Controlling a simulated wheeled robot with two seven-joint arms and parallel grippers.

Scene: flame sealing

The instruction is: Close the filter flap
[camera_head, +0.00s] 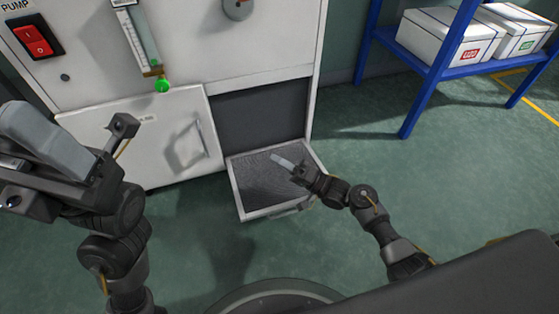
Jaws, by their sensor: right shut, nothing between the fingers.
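The filter flap (254,203) is a white-framed panel with a dark grey mesh inside. It is folded out low at the front of the white cabinet, below a dark opening (262,117), and lies roughly flat. My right gripper (285,163) is shut and empty over the right part of the flap. Its light grey tip points left across the mesh; I cannot tell whether it touches. My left gripper (70,160) is at the left edge, in front of the cabinet and far from the flap.
A closed white door (135,135) with a handle is left of the opening. Above are a red switch (33,38) and a gauge with a green knob (162,86). A blue shelf (425,70) with white boxes stands at upper right. The green floor between is clear.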

